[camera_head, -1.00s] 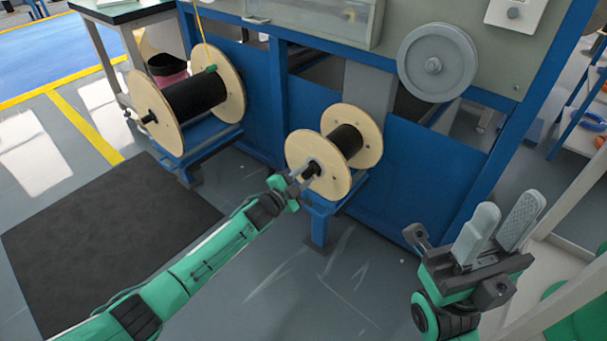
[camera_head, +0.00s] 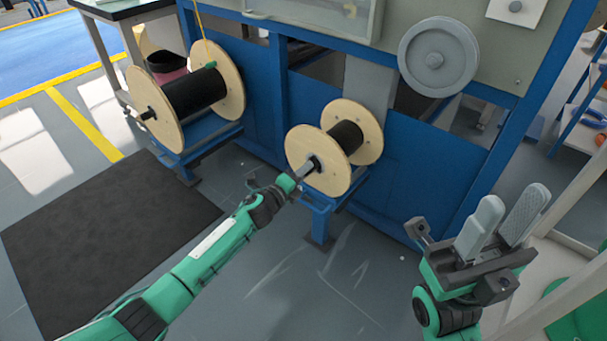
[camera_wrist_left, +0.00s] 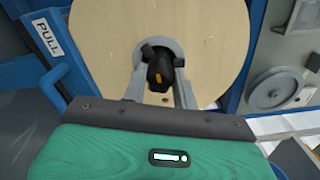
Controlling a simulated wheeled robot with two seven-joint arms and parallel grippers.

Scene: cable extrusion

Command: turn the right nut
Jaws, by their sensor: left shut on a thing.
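The right spool (camera_head: 307,152) has pale wooden discs and black cable, and sits on a blue stand. The black right nut (camera_wrist_left: 159,66) is at the centre of its near disc. In the left wrist view it lies between the two grey fingers of my left gripper (camera_wrist_left: 159,88), which is shut on it. In the head view my left gripper (camera_head: 308,168) reaches the disc centre, and its fingers largely hide the nut. My right gripper (camera_head: 500,228) is open and empty at the lower right, well away from the spool.
A larger left spool (camera_head: 193,94) with black cable stands on its own blue stand. The blue machine frame (camera_head: 420,150) and a grey wheel (camera_head: 437,57) are behind the right spool. A dark mat (camera_head: 105,240) lies on the floor. The floor in front is clear.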

